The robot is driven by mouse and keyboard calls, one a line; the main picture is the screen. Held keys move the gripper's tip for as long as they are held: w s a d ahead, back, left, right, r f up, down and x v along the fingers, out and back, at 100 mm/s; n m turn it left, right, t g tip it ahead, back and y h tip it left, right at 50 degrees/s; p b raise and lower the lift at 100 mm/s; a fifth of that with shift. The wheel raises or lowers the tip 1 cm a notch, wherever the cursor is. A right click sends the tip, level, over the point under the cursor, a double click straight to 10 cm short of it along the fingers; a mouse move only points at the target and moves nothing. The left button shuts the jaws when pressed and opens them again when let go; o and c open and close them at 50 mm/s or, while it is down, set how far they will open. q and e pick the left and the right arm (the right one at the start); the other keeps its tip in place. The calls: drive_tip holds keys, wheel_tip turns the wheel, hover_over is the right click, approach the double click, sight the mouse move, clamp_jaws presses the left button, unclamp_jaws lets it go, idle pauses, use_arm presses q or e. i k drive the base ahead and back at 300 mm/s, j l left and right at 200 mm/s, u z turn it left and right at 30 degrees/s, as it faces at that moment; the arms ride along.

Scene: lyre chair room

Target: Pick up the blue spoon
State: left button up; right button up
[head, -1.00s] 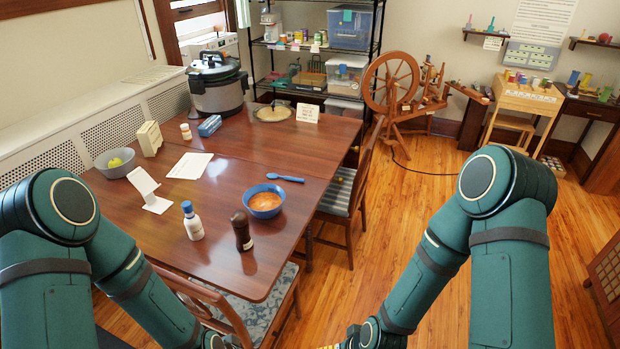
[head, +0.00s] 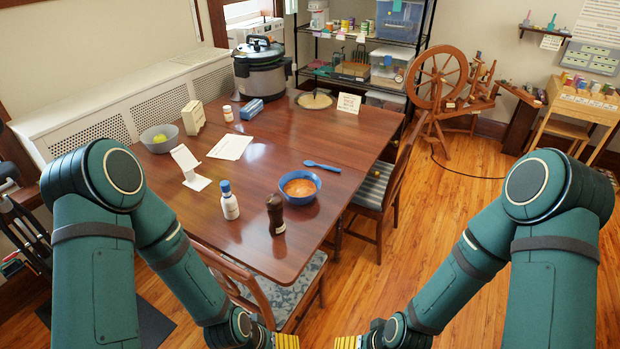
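The blue spoon (head: 322,166) lies flat on the brown wooden table (head: 255,245), just behind and to the right of a blue bowl (head: 316,186) of orange soup. Nothing touches it from above. My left gripper (head: 287,342) shows only as a yellow piece at the bottom edge, low in front of the table. My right gripper (head: 347,342) shows as a yellow piece just right of it. Both are far from the spoon. Their fingers are cut off by the frame edge, so I cannot see whether they are open.
A white bottle (head: 229,203) and a dark pepper mill (head: 276,215) stand near the bowl. A chair (head: 388,190) stands at the table's right side; another chair (head: 262,300) is at the front. A large cooker (head: 262,75) stands at the back. Open floor (head: 420,240) lies right.

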sight(307, 163)
drive_tip(key=i+l+z, duration=0.1)
drive_tip(key=i+l, duration=0.65)
drive_tip(key=i+j, duration=0.05)
drive_tip(key=i, duration=0.1)
